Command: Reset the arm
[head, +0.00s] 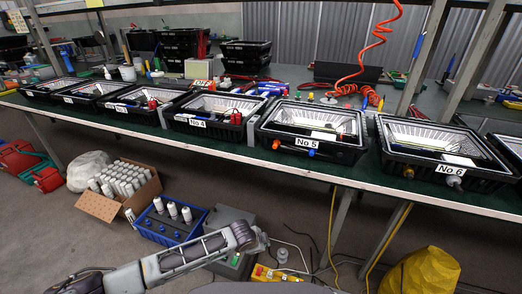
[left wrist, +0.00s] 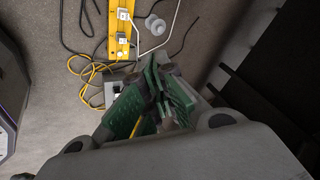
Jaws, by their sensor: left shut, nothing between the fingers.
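My left arm comes in from the lower left in the head view. Its gripper (head: 252,240) is below the table's front edge, over the floor. In the left wrist view the green-padded fingers (left wrist: 158,100) are close together with nothing between them. My right gripper is in neither view. A row of black floodlight housings stands on the green table (head: 240,152), among them No 4 (head: 207,117), No 5 (head: 312,132) and No 6 (head: 441,154). My left gripper is apart from all of them.
On the floor are a cardboard box of white bottles (head: 120,185), a blue crate (head: 172,222), a grey box (head: 232,222) and a yellow bag (head: 424,270). A yellow power strip (left wrist: 120,30) and loose cables lie under the left gripper. Table legs stand at right.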

